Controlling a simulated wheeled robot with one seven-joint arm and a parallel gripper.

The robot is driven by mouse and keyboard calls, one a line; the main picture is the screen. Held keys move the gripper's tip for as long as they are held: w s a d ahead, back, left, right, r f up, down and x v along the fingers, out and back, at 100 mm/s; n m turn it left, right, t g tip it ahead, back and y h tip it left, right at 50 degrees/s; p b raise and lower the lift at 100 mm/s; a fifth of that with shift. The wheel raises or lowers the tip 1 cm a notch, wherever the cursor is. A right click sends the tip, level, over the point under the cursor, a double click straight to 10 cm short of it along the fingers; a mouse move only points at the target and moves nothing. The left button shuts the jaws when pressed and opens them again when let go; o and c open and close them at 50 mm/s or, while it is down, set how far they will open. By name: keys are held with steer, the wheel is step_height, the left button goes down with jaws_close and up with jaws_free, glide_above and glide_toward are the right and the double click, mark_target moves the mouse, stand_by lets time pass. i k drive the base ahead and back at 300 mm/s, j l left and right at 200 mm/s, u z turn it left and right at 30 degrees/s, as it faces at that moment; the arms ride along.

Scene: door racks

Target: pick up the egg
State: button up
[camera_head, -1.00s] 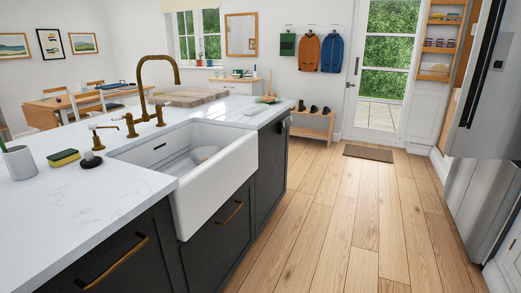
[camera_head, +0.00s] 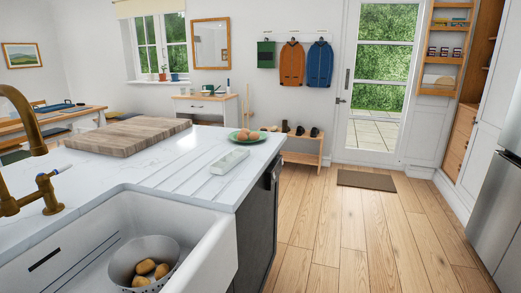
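No egg can be made out for certain. A green plate (camera_head: 232,138) at the far right corner of the white counter holds a few small brown rounded things (camera_head: 248,136); they are too small to tell whether they are eggs. A grey colander (camera_head: 122,262) in the sink holds several tan, potato-like lumps (camera_head: 146,266). My gripper is not in view.
The white sink (camera_head: 215,248) and counter (camera_head: 190,172) fill the left, with a wooden board (camera_head: 128,136), a white tray-like item (camera_head: 230,161) and a brass tap (camera_head: 22,150). A rack (camera_head: 444,50) hangs beside the glass door. Wooden floor lies open at right, with a doormat (camera_head: 366,180).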

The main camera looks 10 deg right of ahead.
mark_target(253, 136)
steer(key=i+l+u, duration=0.15)
steer(key=i, duration=0.85)
